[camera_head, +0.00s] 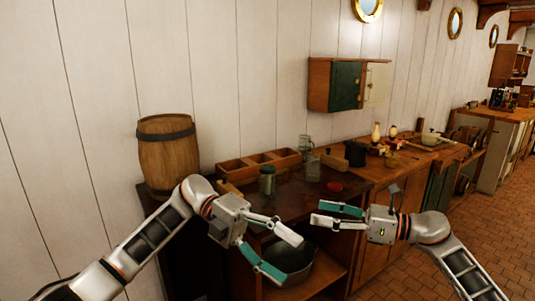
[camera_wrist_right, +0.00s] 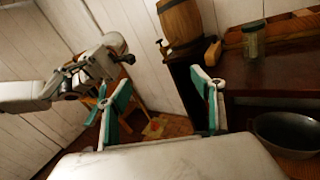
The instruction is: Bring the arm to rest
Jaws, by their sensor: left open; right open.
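My left gripper (camera_head: 288,258) reaches in from the left, in front of the worktop's front edge. Its two teal-and-white fingers are spread apart with nothing between them. My right gripper (camera_head: 318,213) points left, at the front edge of the counter, its fingers apart and empty. In the right wrist view its two teal fingers (camera_wrist_right: 160,95) stand well apart, with floor and wall showing between them. Neither gripper holds anything. The left fingers pass in front of a dark metal bowl (camera_head: 290,262) on the lower shelf, partly hiding it.
A wooden barrel (camera_head: 168,155) stands at the left. On the dark worktop (camera_head: 300,193) are a glass jar (camera_head: 267,181), a red lid (camera_head: 334,187) and a divided wooden box (camera_head: 235,172). A wall cabinet (camera_head: 345,86) hangs above. Tiled floor (camera_head: 490,240) is clear at right.

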